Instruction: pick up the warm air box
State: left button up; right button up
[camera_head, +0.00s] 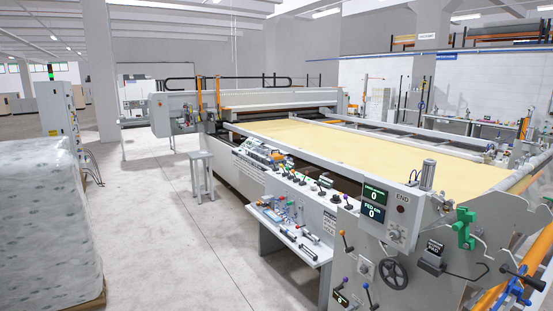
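No object in view can be clearly told to be the warm air box. A grey side shelf (268,241) on the quilting machine (330,205) holds several small tools and parts, too small to identify. Above it, a sloped panel (312,199) carries knobs, levers and small items. A grey control box (389,215) with two dark displays stands at the machine's near corner. Neither of my grippers shows in this view.
A plastic-wrapped stack (45,225) stands at the left on a pallet. A small grey stool (202,175) stands beside the machine. The concrete floor (165,245) between stack and machine is clear. A handwheel (393,273) and levers are on the machine's near end.

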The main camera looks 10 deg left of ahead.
aim_at(275, 157)
jog(key=u, duration=0.65)
jog(key=i, duration=2.15)
jog(key=u, duration=0.8)
jog(key=i, duration=4)
jog(key=z, duration=1)
jog(key=i, duration=1.95)
jog(key=z, duration=1)
